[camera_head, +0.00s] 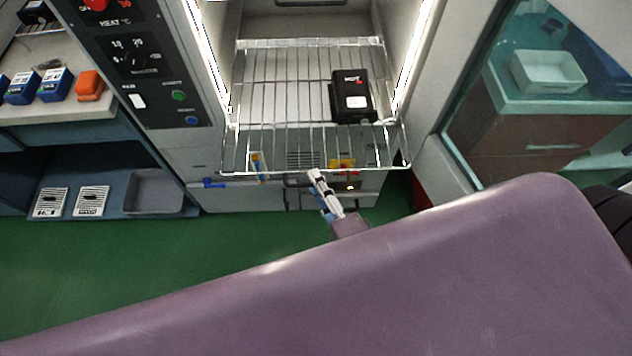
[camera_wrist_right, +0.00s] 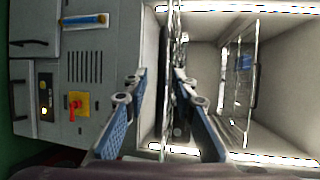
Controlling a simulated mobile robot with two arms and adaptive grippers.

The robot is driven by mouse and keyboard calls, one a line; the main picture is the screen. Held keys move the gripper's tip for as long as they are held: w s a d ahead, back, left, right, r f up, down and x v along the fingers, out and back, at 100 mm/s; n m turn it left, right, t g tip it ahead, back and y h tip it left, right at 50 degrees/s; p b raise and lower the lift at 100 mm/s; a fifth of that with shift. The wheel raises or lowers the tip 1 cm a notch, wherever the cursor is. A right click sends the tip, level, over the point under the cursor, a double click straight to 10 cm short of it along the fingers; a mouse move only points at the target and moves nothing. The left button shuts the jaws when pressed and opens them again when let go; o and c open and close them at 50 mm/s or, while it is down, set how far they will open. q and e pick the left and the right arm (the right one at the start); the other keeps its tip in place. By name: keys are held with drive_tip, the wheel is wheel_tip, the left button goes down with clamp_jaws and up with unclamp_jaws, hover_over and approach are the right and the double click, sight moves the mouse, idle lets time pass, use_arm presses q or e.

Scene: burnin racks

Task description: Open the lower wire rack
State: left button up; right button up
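A wire rack (camera_head: 290,95) extends out of the front of a lit chamber in the head view. A black box marked HOT (camera_head: 353,97) lies on its right half. A second rack (camera_wrist_right: 236,75) shows deeper in the chamber in that view. My left gripper is not in view.
A control panel (camera_head: 140,60) stands left of the chamber. An open glass door (camera_head: 490,100) is at the right. Below the rack is a front panel with a yellow-and-red switch (camera_head: 342,164). Green floor (camera_head: 100,270) is clear at the left.

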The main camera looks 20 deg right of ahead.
drive_tip(key=v, duration=1.1)
drive_tip(key=shift+s, duration=0.2)
drive_tip(key=shift+f, duration=0.15)
drive_tip(key=s+d+f+n+g, duration=0.15)
drive_tip(key=f+n, duration=0.25)
drive_tip(key=f, duration=0.6)
drive_tip(key=s+f+n+g, duration=0.25)
drive_tip(key=f+n, duration=0.25)
drive_tip(key=f, duration=0.6)
drive_tip(key=s+d+f+n+g, duration=0.1)
drive_tip(key=f+n+g, duration=0.25)
drive_tip(key=f, duration=0.65)
drive_tip(key=s+d+f+n+g+h, duration=0.1)
drive_tip(key=s+d+f+n+g, duration=0.2)
drive_tip(key=s+f, duration=0.4)
drive_tip(key=s+d+f+n+g+h, duration=0.1)
drive_tip(key=s+d+f+n+g, duration=0.3)
drive_tip(key=s+f, duration=0.3)
wheel_tip(320, 180, down, 2)
drive_tip(key=shift+d+f+n, duration=0.1)
drive_tip(key=shift+d+n, duration=0.25)
drive_tip(key=shift+d, duration=0.1)
